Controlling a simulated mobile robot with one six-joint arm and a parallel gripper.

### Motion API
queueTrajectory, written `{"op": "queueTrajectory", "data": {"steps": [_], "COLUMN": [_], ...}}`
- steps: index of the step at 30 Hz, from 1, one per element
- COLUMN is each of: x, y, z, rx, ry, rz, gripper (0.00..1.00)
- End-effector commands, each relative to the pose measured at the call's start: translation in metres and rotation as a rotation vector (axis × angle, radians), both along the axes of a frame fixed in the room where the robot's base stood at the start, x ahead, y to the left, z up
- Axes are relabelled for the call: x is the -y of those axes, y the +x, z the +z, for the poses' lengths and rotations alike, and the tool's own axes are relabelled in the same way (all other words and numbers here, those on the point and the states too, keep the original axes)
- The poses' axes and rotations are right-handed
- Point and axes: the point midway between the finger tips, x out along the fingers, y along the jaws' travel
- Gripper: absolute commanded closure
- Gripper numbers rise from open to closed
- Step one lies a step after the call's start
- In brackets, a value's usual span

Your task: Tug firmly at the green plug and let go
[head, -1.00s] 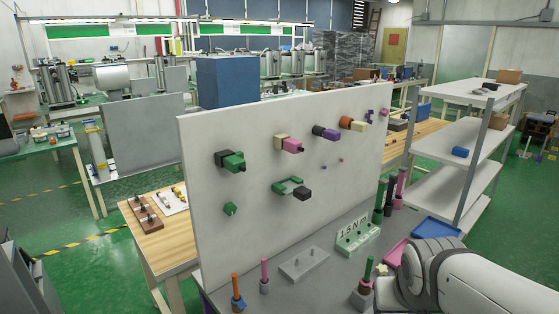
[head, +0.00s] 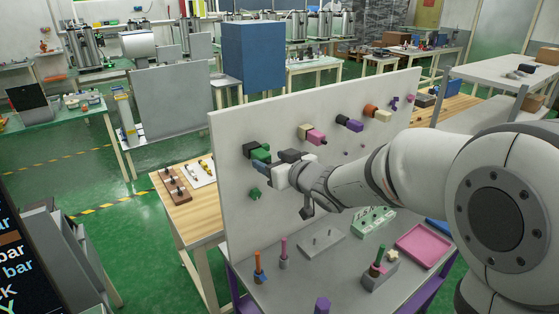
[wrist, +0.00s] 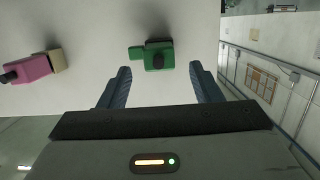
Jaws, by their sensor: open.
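The green plug (head: 260,152) sits against a black block (head: 252,146) on the upright pale panel (head: 235,225), toward its left end. In the wrist view the green plug (wrist: 154,55) shows a dark knob and lies beyond and between my fingertips. My gripper (head: 281,166) is in front of the panel, just right of the plug. In the wrist view my gripper (wrist: 162,83) is open, with one blue-grey finger on each side and a clear gap around the plug. No contact shows.
A pink plug (head: 316,136) is beside it on the panel, also in the wrist view (wrist: 33,68). Purple (head: 350,124) and orange (head: 372,110) ones are farther right. A small green piece (head: 254,193) is below. Upright pegs and a pink tray (head: 424,245) are on the table below.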

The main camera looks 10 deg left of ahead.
Motion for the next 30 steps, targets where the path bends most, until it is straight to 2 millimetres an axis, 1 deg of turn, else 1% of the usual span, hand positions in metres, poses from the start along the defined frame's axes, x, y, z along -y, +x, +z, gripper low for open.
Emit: {"op": "queueTrajectory", "data": {"steps": [3,9,13,20,21,23,30], "x": [-0.015,-0.031,-0.036,-0.037,-0.037,-0.037,-0.037], "y": [0.012,0.027,0.030,0.031,0.031,0.031,0.030], "z": [-0.003,-0.007,-0.009,-0.010,-0.010,-0.010,-0.009], "rx": [-0.002,-0.001,-0.001,-0.001,-0.001,0.000,0.000], "ry": [-0.001,-0.001,-0.002,-0.001,-0.001,-0.002,-0.001], "rz": [0.002,0.000,0.000,-0.001,-0.001,-0.001,0.000], "gripper": [0.42,0.42,0.42,0.42,0.43,0.48,0.67]}}
